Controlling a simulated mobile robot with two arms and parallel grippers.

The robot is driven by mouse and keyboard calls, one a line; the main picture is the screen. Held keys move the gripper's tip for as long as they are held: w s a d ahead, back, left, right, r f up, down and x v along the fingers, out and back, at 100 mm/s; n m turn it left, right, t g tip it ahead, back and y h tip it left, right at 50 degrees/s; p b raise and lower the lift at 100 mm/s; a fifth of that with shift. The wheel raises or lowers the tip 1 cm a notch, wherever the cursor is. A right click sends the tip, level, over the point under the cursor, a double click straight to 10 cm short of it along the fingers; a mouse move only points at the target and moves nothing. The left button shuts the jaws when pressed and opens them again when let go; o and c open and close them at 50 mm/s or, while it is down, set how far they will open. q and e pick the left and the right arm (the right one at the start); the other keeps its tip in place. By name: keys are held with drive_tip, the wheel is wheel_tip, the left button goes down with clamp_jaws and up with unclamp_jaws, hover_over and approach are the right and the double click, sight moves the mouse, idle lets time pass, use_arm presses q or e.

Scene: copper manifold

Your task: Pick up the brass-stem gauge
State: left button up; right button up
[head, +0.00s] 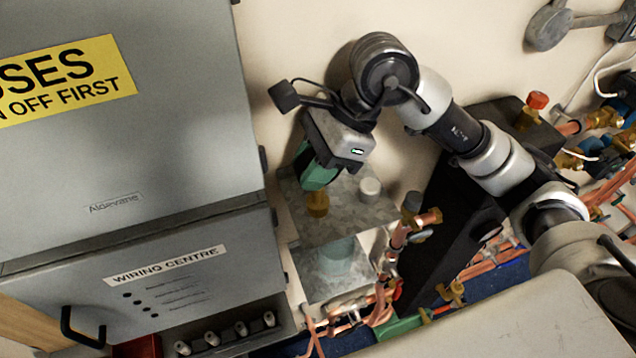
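My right gripper (318,175) reaches down from above, in the middle of the head view, over a galvanised metal shelf. A brass stem (317,204) shows directly below these green parts, over the shelf. It looks like part of the brass-stem gauge, but no dial face is visible. The gripper hides what is above the stem, so I cannot tell whether the fingers are closed on it. My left gripper is not in view.
The galvanised shelf (345,224) also bears a pale round piece (370,188). A lower plate holds a grey-green cylinder (341,256). A grey wiring cabinet (130,190) stands close at the left. Copper pipes (384,296) and a black box (440,225) crowd the right.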

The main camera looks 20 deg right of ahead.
clamp_jaws()
drive_tip(key=shift+r, duration=0.15)
